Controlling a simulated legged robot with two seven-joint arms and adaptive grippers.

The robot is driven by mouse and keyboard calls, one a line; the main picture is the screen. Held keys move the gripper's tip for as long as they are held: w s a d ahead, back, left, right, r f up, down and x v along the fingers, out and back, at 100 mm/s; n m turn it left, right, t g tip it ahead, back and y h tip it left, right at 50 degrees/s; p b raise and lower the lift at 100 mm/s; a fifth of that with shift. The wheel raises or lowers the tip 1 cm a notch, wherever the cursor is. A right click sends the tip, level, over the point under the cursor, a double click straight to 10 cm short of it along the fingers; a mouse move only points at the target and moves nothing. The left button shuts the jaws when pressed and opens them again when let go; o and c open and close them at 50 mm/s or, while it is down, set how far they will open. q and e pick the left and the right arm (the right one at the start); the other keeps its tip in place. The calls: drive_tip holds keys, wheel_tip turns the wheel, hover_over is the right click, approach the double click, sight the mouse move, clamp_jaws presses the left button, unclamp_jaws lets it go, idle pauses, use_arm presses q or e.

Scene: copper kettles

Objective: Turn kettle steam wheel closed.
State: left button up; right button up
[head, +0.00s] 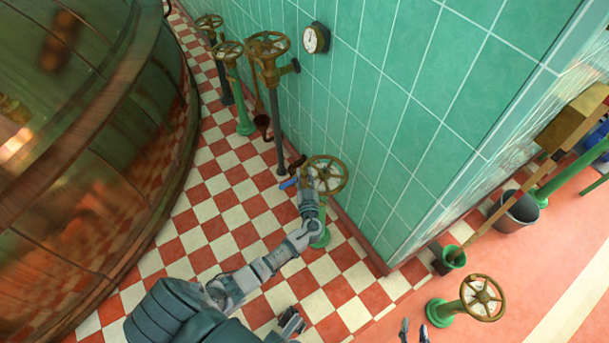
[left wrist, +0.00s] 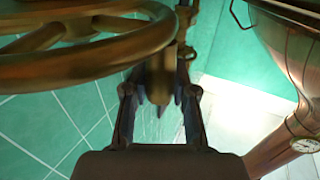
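A brass handwheel (head: 327,175) stands on a green post by the tiled wall; I take it as the steam wheel. My left gripper (head: 306,182) is at the wheel's left side. In the left wrist view the wheel (left wrist: 90,60) fills the upper left. There the fingers of my left gripper (left wrist: 160,95) are spread apart, with a brass part (left wrist: 160,75) between or just beyond them; contact cannot be told. My right gripper (head: 414,330) shows only its fingertips at the bottom edge, apart and empty. The large copper kettle (head: 80,150) stands at the left.
Several other handwheels (head: 268,45) stand along the wall at the back. Another wheel (head: 482,297) is at the lower right. A wall gauge (head: 316,38), a grey bucket (head: 518,212) and a green pot (head: 453,257) are also there. The checkered floor (head: 225,200) between kettle and wall is mostly clear.

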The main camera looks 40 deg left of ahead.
use_arm(q)
clamp_jaws()
